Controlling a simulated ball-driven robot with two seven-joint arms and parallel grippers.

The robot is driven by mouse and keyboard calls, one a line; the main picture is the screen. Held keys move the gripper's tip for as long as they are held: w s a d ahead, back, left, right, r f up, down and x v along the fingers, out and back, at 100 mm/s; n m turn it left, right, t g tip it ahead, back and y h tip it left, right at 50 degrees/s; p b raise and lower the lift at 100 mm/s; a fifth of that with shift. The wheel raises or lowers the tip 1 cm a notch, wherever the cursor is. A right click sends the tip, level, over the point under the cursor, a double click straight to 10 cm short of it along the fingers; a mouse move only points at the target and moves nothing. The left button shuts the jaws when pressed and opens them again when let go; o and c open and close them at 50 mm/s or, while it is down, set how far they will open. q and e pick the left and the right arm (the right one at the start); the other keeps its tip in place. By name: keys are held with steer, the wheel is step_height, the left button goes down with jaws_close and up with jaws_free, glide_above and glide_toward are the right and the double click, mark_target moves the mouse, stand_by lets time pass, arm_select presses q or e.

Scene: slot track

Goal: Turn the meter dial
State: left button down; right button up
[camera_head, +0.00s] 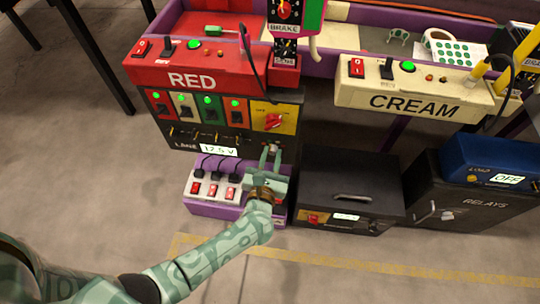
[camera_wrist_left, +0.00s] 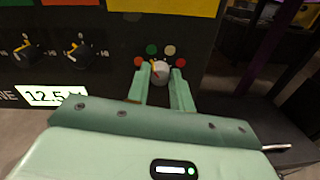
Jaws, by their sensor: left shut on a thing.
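The meter dial (camera_wrist_left: 160,69) is a small pale round knob with a yellow pointer mark. It sits low on the black front panel (camera_wrist_left: 110,60), with red, green and cream dots around it. My left gripper (camera_wrist_left: 161,80) is shut on the dial, one finger on each side of it. In the head view, my left gripper (camera_head: 271,150) reaches the lower right of the black panel under the red RED console (camera_head: 190,78), and its fingers mostly hide the dial. The meter display (camera_head: 218,149) reads about 12.5 V. My right gripper is not in view.
A purple-sided power strip (camera_head: 212,188) with red switches lies just left of my left wrist. A black box (camera_head: 350,185) stands close on its right. The cream CREAM console (camera_head: 415,103) and the RELAYS cabinet (camera_head: 465,212) are farther right. The floor in front is clear.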

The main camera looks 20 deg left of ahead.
arm_select(q)
steer(key=m, duration=0.2)
steer(key=shift+d+r+m+p, duration=0.1)
steer(key=shift+m+p, duration=0.25)
steer(key=shift+m, duration=0.05)
steer(key=m, duration=0.2)
steer(key=shift+m+g+p, duration=0.3)
steer(key=m, duration=0.4)
steer(key=shift+d+y+p, duration=0.1)
steer(key=shift+y+p, duration=0.2)
steer(key=shift+p, duration=0.1)
steer(key=shift+m, duration=0.8)
steer(key=shift+f+m, duration=0.2)
steer(key=shift+m, duration=0.2)
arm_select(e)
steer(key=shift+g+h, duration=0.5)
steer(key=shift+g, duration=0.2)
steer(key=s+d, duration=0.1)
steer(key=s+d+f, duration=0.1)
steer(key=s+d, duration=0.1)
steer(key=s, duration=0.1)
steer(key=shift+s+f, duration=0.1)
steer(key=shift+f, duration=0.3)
